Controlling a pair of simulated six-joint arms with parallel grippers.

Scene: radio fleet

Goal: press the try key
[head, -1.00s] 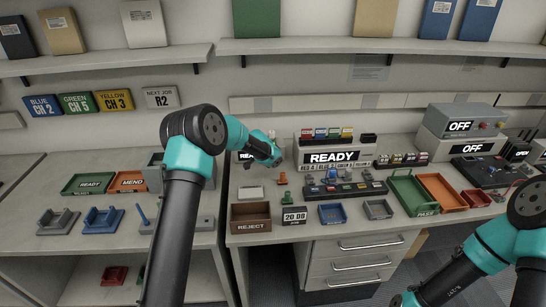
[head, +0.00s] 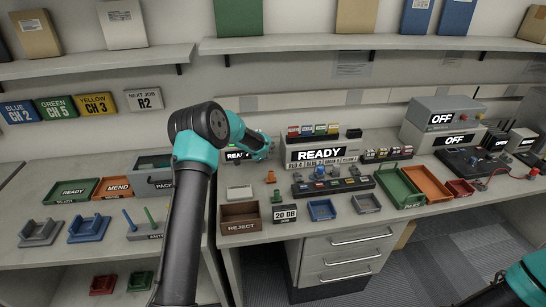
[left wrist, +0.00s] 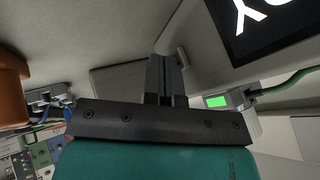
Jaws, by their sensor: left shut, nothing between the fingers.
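My left gripper (head: 268,146) is in the middle of the head view, beside a small READY display (head: 237,155) and left of the big READY display (head: 320,154). In the left wrist view its dark fingers (left wrist: 167,72) are together with nothing between them. A small grey device with a green lit face (left wrist: 216,102) and a cable is right of the fingers. A black panel with white letters (left wrist: 265,25) is at the upper right. I cannot make out which part is the try key; my arm hides part of that area. My right gripper is out of view.
Near the gripper stand a row of coloured radios (head: 320,131) and a dark charger strip (head: 333,186). In front are a brown REJECT bin (head: 240,226) and a blue tray (head: 322,210). Green (head: 400,190) and orange (head: 428,184) trays lie to the right. A shelf (head: 360,45) runs above.

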